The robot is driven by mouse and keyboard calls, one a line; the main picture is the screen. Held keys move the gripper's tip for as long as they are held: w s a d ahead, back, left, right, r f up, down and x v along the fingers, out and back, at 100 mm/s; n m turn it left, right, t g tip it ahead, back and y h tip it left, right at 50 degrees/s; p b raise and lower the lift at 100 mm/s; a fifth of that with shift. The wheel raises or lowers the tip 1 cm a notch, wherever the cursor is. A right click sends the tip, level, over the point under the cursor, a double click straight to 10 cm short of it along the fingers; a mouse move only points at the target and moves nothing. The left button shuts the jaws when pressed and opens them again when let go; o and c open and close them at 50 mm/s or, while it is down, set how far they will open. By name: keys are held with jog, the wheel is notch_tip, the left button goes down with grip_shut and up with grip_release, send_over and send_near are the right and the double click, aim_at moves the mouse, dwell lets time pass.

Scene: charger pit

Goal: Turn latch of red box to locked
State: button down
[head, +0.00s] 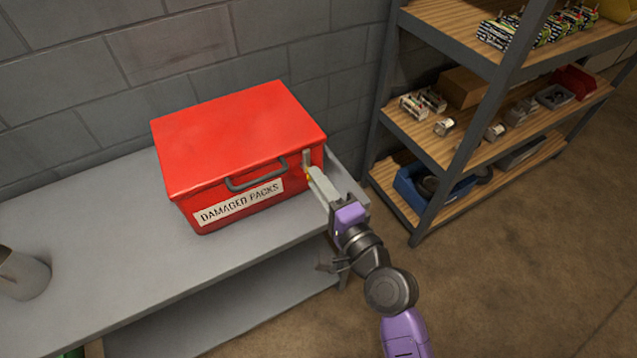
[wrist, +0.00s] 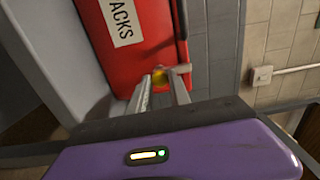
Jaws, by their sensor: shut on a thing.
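The red box (head: 235,140) has a closed lid and a front label reading "DAMAGED PACKS". It sits on a grey bench, and its red front also shows in the wrist view (wrist: 150,55). The latch (head: 307,158) is a small grey upright piece near the box's right front corner. My gripper (head: 312,174) reaches it from the front right, with its fingers closed on the latch.
The grey bench (head: 110,250) is mostly clear to the left of the box. A grey cylindrical container (head: 22,275) stands at its left end. A shelf rack (head: 430,200) with packs and bins stands to the right. A block wall is close behind the box.

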jog(key=c, duration=1.2)
grip_release()
jog(key=shift+c, duration=0.2)
jog(key=v, duration=0.7)
jog(key=shift+s+d+b, duration=0.25)
jog(key=shift+s+b, duration=0.1)
